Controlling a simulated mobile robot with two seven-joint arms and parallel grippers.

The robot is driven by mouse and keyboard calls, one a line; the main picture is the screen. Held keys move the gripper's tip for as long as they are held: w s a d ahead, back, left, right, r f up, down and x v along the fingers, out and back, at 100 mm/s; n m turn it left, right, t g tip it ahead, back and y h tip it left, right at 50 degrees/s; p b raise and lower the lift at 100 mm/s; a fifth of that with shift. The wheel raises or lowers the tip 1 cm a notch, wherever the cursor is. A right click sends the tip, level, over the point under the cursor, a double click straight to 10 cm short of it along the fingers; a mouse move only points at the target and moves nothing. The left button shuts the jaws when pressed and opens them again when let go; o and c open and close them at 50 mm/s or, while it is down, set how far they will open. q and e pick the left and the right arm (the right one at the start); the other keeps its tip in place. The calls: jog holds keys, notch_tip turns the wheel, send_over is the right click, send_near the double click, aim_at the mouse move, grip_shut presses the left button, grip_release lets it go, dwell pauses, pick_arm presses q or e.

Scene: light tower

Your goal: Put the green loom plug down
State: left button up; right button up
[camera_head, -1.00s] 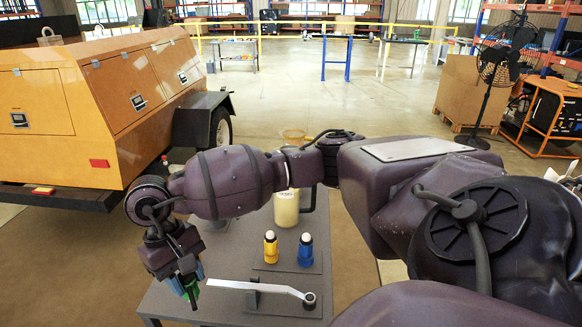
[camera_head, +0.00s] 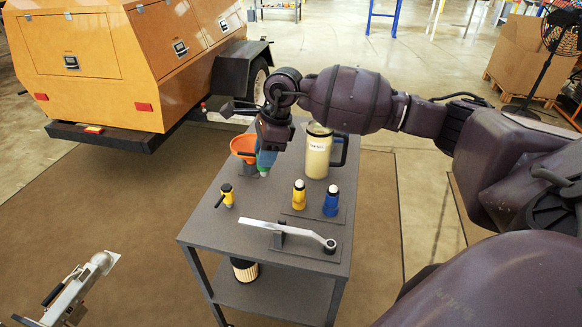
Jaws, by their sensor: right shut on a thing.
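My right gripper (camera_head: 268,150) points down over the back part of the dark grey table (camera_head: 215,212). It is shut on the green loom plug (camera_head: 266,160), of which a small blue-green part with a pale lower end shows below the dark fingers. Whether the plug touches the tabletop I cannot tell. It is right of the orange funnel (camera_head: 243,146) and left of the cream jug (camera_head: 317,155). My left gripper is not in view.
A small yellow-and-black piece (camera_head: 227,196), a yellow bottle (camera_head: 299,196), a blue bottle (camera_head: 331,202) and a silver wrench on a stand (camera_head: 290,231) occupy the tabletop. A ribbed filter (camera_head: 244,270) is on the lower shelf. The orange trailer (camera_head: 95,70) stands behind left.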

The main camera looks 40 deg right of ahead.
jog(key=w+d+r+m+t+h+p, duration=0.1)
jog(key=w+d+r+m, duration=0.1)
jog(key=d+m, duration=0.3)
jog(key=w+d+r+m+t+h+p, duration=0.1)
jog(key=w+d+r+m+h, duration=0.15)
jog(key=m, duration=0.45)
jog(key=m+b, duration=0.1)
jog(key=m, duration=0.1)
send_over(285, 193)
notch_tip(285, 193, down, 19)
jog(key=shift+f, duration=0.1)
jog(key=o, duration=1)
jog(key=shift+f, duration=0.1)
